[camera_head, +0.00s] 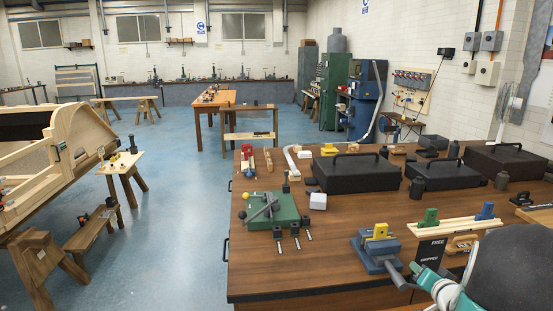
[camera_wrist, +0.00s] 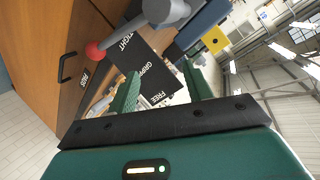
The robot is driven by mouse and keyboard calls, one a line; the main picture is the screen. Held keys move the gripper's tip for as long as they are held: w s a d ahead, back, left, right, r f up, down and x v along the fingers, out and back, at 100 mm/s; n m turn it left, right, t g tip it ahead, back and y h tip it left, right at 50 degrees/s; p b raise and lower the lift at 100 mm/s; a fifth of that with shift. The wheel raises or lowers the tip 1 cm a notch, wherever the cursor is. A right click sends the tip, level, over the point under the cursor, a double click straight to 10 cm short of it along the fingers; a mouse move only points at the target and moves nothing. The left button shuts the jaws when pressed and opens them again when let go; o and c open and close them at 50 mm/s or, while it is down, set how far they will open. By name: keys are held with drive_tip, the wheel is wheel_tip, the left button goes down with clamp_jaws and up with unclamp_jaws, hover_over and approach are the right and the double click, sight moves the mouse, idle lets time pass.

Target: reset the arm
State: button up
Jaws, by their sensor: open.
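My gripper (camera_wrist: 160,88) shows in the wrist view with two green fingers set apart, so it is open. A black panel (camera_wrist: 148,68) with the words TIGHT, GRIPPED and FREE shows beyond and between the fingers; I see nothing held. A grey lever with a red ball knob (camera_wrist: 95,51) is just above it in the picture. In the head view, part of my arm (camera_head: 440,285) is at the lower right, beside the same black panel (camera_head: 430,252) and a blue-grey vise (camera_head: 378,252) with yellow jaws. The fingertips are not clear there.
Wooden frames (camera_head: 60,150) stand at left. Blue floor (camera_head: 180,200) between them is open.

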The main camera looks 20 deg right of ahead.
drive_tip(key=w+a+r+n+g, duration=0.15)
drive_tip(key=a+r, duration=0.35)
drive_tip(key=a, duration=0.6)
drive_tip(key=w+a+r+n+g, duration=0.1)
drive_tip(key=a+r+n+g, duration=0.15)
drive_tip(key=a+r, duration=0.55)
drive_tip(key=s+a+n+g+y, duration=0.1)
drive_tip(key=s+a, duration=0.3)
drive_tip(key=a, duration=0.4)
drive_tip(key=s+a+f+n+y, duration=0.1)
drive_tip(key=s+a+n+y, duration=0.2)
drive_tip(key=a, duration=0.6)
drive_tip(key=s+a+n+g+y, duration=0.1)
drive_tip(key=s+a+n+y, duration=0.1)
drive_tip(key=s+a, duration=0.5)
drive_tip(key=shift+a+f+n+g, duration=0.3)
drive_tip(key=shift+a+n, duration=0.35)
drive_tip(key=shift+n, duration=0.15)
